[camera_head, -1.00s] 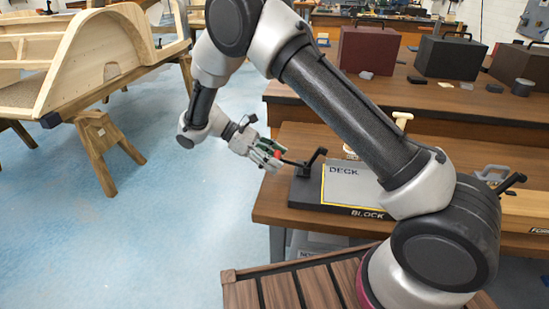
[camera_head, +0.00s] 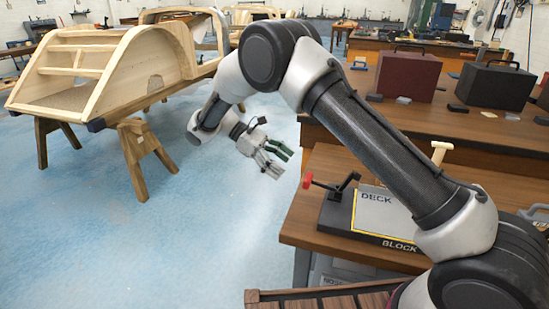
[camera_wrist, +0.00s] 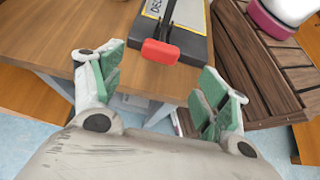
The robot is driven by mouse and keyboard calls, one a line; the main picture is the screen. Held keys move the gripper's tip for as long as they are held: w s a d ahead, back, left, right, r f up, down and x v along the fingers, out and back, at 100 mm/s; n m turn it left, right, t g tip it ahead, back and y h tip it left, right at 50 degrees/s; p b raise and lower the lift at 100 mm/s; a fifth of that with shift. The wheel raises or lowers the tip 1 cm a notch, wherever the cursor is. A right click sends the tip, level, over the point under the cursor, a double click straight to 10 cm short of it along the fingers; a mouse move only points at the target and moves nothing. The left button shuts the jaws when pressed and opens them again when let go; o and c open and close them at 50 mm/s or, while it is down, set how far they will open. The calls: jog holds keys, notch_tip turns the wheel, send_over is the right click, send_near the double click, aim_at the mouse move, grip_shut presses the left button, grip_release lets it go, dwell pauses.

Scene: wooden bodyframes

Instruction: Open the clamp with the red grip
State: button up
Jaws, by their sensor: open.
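The clamp's red grip (camera_head: 308,181) sticks out to the left from the black clamp (camera_head: 347,184) on the end of the black block. In the wrist view the red grip (camera_wrist: 160,52) shows ahead of my gripper, at the end of a black lever. My gripper (camera_head: 277,160) is open, with green finger pads, and hangs left of the grip with a gap between them. In the wrist view the fingers (camera_wrist: 160,90) are spread wide on both sides with nothing between them. The clamp's base is partly hidden in the wrist view.
The block with its "DECK" plate (camera_head: 372,217) lies on a wooden table (camera_head: 300,232). Dark cases (camera_head: 411,75) stand on the bench behind. A wooden bodyframe (camera_head: 110,65) rests on trestles at left. The blue floor between is clear.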

jog(key=shift+v, duration=1.55)
